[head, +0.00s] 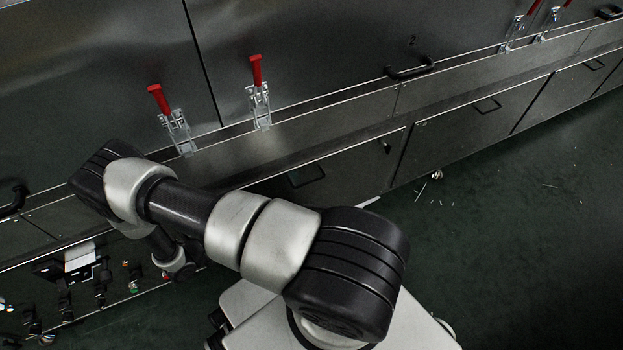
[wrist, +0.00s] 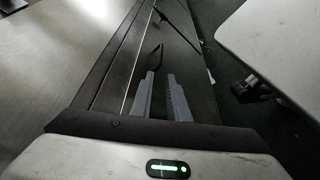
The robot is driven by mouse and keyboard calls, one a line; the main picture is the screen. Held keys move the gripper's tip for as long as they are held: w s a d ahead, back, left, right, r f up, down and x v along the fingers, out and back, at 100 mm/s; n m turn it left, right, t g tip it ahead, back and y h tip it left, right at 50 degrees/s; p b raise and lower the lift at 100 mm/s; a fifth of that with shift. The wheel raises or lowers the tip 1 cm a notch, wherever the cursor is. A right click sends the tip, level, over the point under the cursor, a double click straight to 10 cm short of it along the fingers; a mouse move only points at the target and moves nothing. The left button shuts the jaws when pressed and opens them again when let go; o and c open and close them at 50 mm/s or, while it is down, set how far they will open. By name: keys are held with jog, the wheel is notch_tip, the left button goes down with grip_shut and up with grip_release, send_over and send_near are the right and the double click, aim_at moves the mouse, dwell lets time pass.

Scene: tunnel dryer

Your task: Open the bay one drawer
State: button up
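A steel drawer front (head: 345,165) with a dark bar handle (head: 307,176) sits low in the dryer's side in the head view; it looks shut. No label shows which bay it belongs to. In the wrist view a dark handle (wrist: 152,58) stands out from a dark panel, just beyond the fingertips of my gripper (wrist: 161,76). The two grey fingers are apart with nothing seen between them; the handle lies nearer the left finger's tip. I cannot tell whether they touch. In the head view my arm hides the fingers.
Red-handled toggle clamps (head: 257,75) and a black upper handle (head: 411,69) are above the drawers. A second drawer handle (head: 487,105) is farther right. A control panel with knobs (head: 100,285) is at lower left. Green floor (head: 500,240) is mostly clear, with small scattered debris.

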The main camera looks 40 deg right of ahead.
aim_at(303, 185)
jog(key=b+x, duration=0.2)
jog(key=x, duration=1.5)
jog(key=shift+d+f, duration=0.1)
jog(key=shift+d, duration=0.2)
grip_shut()
jog(key=shift+a, duration=0.1)
dwell(0.6)
